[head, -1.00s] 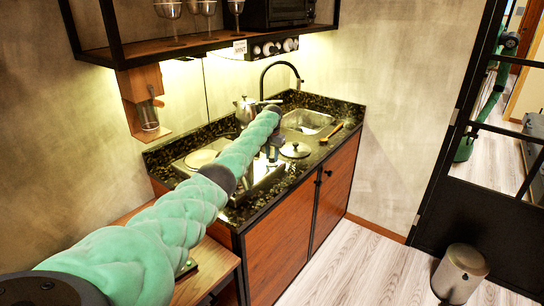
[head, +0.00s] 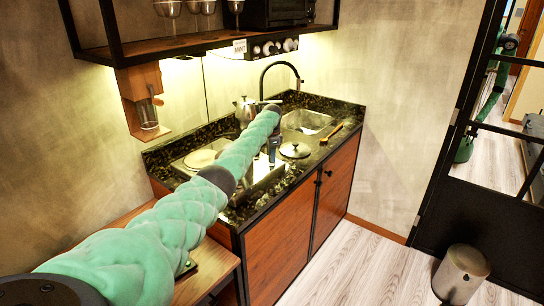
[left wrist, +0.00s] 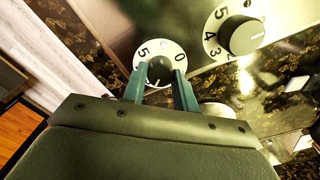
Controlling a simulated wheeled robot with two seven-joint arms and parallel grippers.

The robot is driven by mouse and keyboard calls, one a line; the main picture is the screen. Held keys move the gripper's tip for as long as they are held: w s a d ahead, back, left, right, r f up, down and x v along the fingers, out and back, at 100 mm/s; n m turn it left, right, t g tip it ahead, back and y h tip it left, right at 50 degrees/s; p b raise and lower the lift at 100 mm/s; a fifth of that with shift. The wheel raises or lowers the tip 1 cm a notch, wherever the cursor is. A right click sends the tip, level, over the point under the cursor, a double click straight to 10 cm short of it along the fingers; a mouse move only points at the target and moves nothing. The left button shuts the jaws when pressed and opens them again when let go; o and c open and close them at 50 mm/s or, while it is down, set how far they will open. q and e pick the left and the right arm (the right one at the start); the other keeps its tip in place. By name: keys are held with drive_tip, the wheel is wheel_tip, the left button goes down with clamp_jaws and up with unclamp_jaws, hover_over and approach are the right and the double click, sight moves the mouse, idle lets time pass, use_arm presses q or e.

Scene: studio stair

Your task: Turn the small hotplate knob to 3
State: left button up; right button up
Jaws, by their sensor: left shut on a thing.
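The small hotplate knob (left wrist: 157,74) shows in the left wrist view as a dark knob on a round white dial (left wrist: 176,50). The dial's 5 is at the left and its 0 at the right; the other marks are partly hidden, and I cannot tell the knob's setting. My left gripper (left wrist: 162,84) has one finger on each side of the knob and is shut on it. In the head view my left gripper (head: 273,152) is at the front of the steel hotplate (head: 268,177), partly behind my arm. My right gripper is not in view.
A larger knob (left wrist: 241,36) on a numbered dial sits close to the right of the small one. A kettle (head: 244,108), a lidded pot (head: 294,150), a wooden-handled brush (head: 332,133) and the sink (head: 306,121) are on the dark counter. A shelf hangs above.

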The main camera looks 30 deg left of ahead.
use_arm(q)
drive_tip(key=shift+r+m, duration=0.15)
drive_tip(key=shift+m, duration=0.65)
drive_tip(key=o, duration=0.7)
drive_tip(key=shift+o, duration=1.3)
drive_tip(key=shift+r+b, duration=1.45)
drive_tip(key=shift+r, duration=2.4)
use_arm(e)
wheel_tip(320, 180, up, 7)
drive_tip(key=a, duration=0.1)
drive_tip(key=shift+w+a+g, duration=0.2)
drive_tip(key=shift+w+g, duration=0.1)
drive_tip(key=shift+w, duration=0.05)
use_arm(q)
drive_tip(key=shift+f, duration=0.1)
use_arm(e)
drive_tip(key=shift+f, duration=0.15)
